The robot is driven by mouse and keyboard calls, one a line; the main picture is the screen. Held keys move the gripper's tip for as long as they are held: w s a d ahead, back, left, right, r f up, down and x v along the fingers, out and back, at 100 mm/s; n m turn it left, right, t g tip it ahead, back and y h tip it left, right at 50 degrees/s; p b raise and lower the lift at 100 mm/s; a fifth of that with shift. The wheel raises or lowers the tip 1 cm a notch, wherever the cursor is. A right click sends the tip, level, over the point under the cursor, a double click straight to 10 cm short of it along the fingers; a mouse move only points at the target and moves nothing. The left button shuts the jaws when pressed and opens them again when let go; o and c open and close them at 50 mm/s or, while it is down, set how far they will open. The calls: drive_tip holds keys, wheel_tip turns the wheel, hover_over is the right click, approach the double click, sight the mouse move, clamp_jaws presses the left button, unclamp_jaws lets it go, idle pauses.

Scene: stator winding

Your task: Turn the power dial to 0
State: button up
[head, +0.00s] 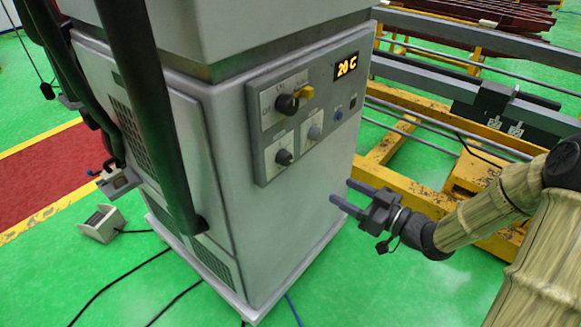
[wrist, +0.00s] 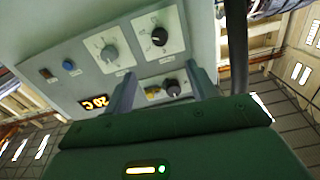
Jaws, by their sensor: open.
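The control panel (head: 304,118) is on the front of a grey cabinet and carries three dials. The upper dial (head: 287,104) is black with a yellow part at its right; it also shows between my fingers in the wrist view (wrist: 172,87). Below it are a black dial (head: 283,157) and a grey dial (head: 314,132); the wrist view shows the black one (wrist: 159,37) and the grey one (wrist: 109,53). Their labels are too small to tell which is the power dial. My gripper (head: 341,190) is open and empty, apart from the panel, low and right of it.
A lit display (head: 347,67) reads 20 C. A blue button (head: 339,114) and a small switch (head: 353,103) sit at the panel's right. A thick dark pipe (head: 150,110) stands left of the panel. Yellow frames (head: 420,180) stand behind my arm.

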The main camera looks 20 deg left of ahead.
sight(289, 161)
drive_tip(key=p+x, duration=0.1)
drive_tip(key=x, duration=1.6)
drive_tip(key=shift+w+a, duration=0.2)
drive_tip(key=shift+a, duration=0.05)
drive_tip(key=c, duration=1)
